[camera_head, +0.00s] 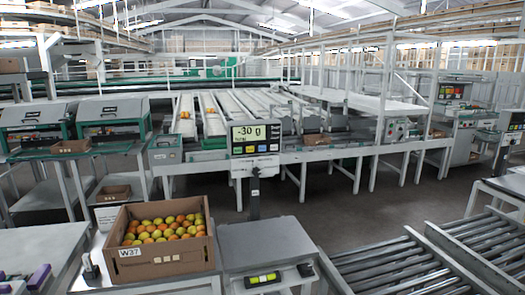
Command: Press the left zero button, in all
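A scale display (255,137) stands on a post in the middle of the view and reads "-30 g". A row of small coloured buttons (255,149) runs along its lower edge; their labels are too small to read, so I cannot tell which is a zero button. Below it is an empty grey weighing platform (268,240). A small panel with yellow-green lit parts (263,279) is on its front. Neither of my grippers shows in this view.
A cardboard box (165,264) marked W37, full of orange and yellow-green tomatoes, stands left of the platform. Roller conveyors (400,268) lie at the right. Purple items (38,276) lie on the left table. Sorting lanes and machines fill the back.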

